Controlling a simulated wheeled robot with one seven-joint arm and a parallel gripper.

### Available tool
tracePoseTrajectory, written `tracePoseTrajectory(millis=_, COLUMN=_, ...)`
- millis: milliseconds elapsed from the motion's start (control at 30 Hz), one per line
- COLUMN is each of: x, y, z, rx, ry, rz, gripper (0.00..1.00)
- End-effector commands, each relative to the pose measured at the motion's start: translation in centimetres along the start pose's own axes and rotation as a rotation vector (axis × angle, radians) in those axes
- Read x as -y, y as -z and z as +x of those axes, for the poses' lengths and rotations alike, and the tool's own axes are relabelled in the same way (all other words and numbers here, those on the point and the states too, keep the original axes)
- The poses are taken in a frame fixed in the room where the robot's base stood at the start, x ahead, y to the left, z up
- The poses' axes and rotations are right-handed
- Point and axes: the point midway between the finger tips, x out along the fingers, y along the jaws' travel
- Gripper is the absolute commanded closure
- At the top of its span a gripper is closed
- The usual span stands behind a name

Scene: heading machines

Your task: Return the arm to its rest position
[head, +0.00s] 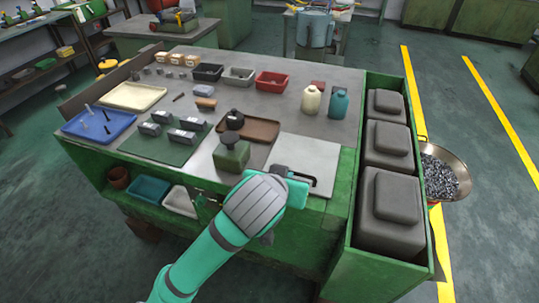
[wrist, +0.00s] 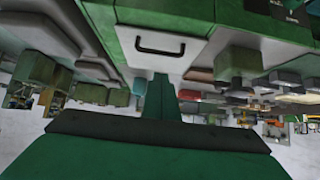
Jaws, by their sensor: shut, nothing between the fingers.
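My teal arm reaches up from the bottom of the head view to the front edge of the green workbench (head: 330,228). My gripper (head: 298,192) is at its end, in front of the bench near the white plate (head: 312,155). A black handle shows just beside it. In the wrist view my gripper's green fingers (wrist: 160,88) are together with nothing between them. Beyond them is a pale panel with a black bar handle (wrist: 160,47); the fingers look apart from that handle. The exact gap is hard to tell.
A dark green press-like block (head: 231,155) stands left of my gripper. Bottles (head: 338,102), small bins (head: 271,81) and trays (head: 86,123) cover the bench top. Grey lidded boxes (head: 387,205) line the right side. A pan of metal bits (head: 440,177) is beyond them. Floor shows at left.

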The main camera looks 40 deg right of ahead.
Motion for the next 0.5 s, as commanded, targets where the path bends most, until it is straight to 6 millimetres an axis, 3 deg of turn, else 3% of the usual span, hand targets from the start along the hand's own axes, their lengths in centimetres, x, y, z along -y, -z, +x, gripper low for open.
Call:
tracePoseTrajectory(millis=267, x=-0.1, y=0.1, z=-0.1, rx=-0.009, ry=-0.007, rz=-0.008, gripper=1.0)
tracePoseTrajectory(millis=500, x=-1.5, y=2.4, z=0.4, rx=-0.165, ry=-0.1, rz=-0.121, gripper=1.0)
